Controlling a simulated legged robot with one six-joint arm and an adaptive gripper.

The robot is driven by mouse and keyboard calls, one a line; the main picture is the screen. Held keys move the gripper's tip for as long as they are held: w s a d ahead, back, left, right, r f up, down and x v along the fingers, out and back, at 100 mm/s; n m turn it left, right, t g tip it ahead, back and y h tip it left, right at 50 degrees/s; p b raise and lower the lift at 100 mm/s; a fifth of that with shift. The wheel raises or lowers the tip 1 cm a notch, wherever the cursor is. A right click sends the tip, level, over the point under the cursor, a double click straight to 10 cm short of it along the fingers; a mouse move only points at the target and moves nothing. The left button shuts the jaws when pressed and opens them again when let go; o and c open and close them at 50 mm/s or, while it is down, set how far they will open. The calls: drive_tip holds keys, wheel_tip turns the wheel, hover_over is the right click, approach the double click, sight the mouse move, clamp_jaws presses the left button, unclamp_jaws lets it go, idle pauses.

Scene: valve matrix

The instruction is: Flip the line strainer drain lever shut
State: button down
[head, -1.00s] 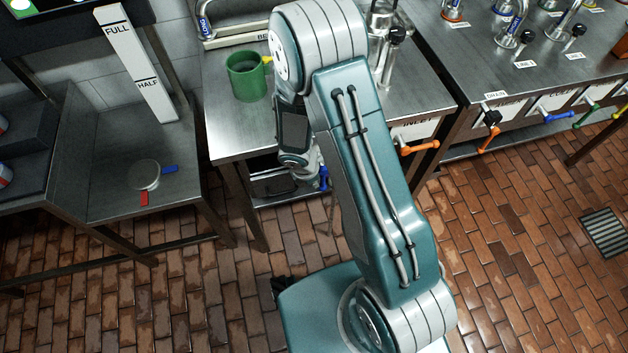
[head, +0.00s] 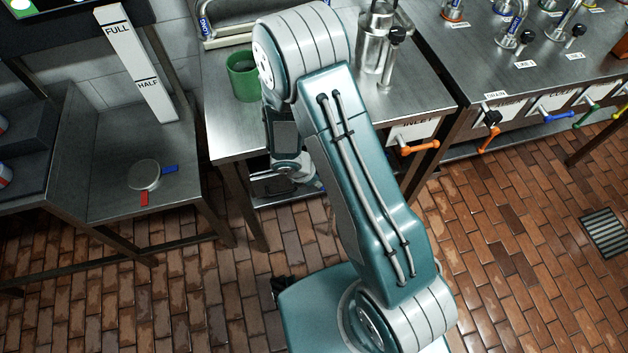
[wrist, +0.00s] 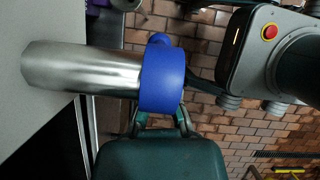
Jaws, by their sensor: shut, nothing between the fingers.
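In the wrist view, a steel cylinder (wrist: 85,75) lies across the picture from the left. A wide blue piece (wrist: 163,80) sits at its right end, with a small rounded blue knob (wrist: 160,41) at its upper edge. I cannot tell for sure that this blue piece is the drain lever. My gripper (wrist: 161,115) comes up from below, close to the lower edge of the blue piece. It is shut and empty; its tips are partly hidden, and contact is unclear. In the head view my arm hides the gripper and most of the area below the counter.
A steel counter (head: 228,138) bears a green mug (head: 243,78) left of my arm. An orange lever (head: 419,148) projects from its front at right. A second counter (head: 445,60) with several levers stands further right.

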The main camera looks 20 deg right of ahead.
drive_tip(key=h, duration=0.1)
drive_tip(key=d+h, duration=0.1)
drive_tip(key=h, duration=0.1)
drive_tip(key=shift+d+f, duration=0.15)
drive_tip(key=shift+f, duration=0.1)
drive_tip(key=d+h, duration=0.1)
drive_tip(key=h, duration=0.1)
drive_tip(key=d+h, duration=0.1)
drive_tip(key=h, duration=0.1)
drive_tip(key=shift+r+h, duration=0.15)
drive_tip(key=shift+h, duration=0.25)
drive_tip(key=shift+d+r+h, duration=0.4)
drive_tip(key=shift+d+h, duration=0.1)
drive_tip(key=shift+h, duration=0.65)
drive_tip(key=shift+d+r+h, duration=0.45)
drive_tip(key=shift+d+h, duration=0.05)
drive_tip(key=shift+h, duration=0.7)
drive_tip(key=shift+d+r+h, duration=0.4)
drive_tip(key=shift+d+h, duration=0.1)
drive_tip(key=shift+h, duration=0.65)
